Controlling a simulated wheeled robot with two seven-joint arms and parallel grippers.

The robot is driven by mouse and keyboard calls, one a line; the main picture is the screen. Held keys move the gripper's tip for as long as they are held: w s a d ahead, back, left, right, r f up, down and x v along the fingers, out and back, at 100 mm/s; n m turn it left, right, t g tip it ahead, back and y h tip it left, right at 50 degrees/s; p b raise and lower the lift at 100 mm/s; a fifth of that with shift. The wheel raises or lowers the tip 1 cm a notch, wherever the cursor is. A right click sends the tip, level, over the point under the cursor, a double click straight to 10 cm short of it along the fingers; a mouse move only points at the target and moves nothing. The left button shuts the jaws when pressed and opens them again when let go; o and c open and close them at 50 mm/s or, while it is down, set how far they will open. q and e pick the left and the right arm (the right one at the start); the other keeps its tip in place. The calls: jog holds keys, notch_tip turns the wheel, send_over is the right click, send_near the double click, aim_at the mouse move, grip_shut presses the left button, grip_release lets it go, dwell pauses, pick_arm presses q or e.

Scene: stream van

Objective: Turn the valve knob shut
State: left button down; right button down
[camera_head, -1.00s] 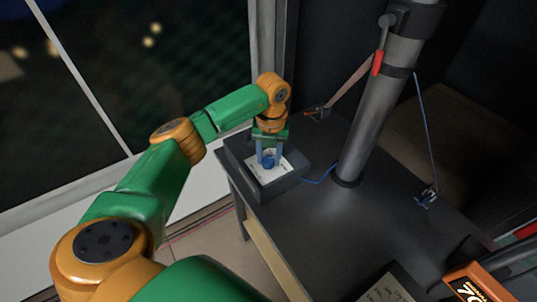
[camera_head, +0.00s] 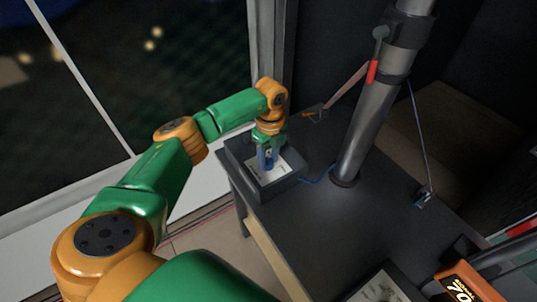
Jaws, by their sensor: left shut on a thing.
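The valve knob (camera_head: 267,162) is small and blue. It stands on a white, printed plate (camera_head: 280,172) on top of a dark grey box (camera_head: 290,184) at the table's far left corner. My left gripper (camera_head: 268,158) reaches down from above and is shut on the knob, with its fingers on either side. The fingers hide much of the knob, so I cannot tell how far it is turned. My right gripper is not in view.
A thick grey metal pole (camera_head: 370,130) with a red-handled lever stands on the dark table (camera_head: 300,230), right of the box. A blue cord runs between box and pole. An orange object (camera_head: 468,285) lies at the lower right. The table's middle is clear.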

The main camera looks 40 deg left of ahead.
aim_at(268, 160)
pick_arm(q)
jog(key=shift+n, duration=0.5)
jog(key=shift+c, duration=2.1)
grip_release()
jog(key=shift+a, duration=0.15)
jog(key=shift+r, duration=0.1)
jog(key=r+b, duration=0.1)
jog(key=r, duration=0.5)
jog(key=shift+w+b, duration=0.2)
jog(key=shift+b, duration=0.1)
jog(key=shift+r, duration=0.45)
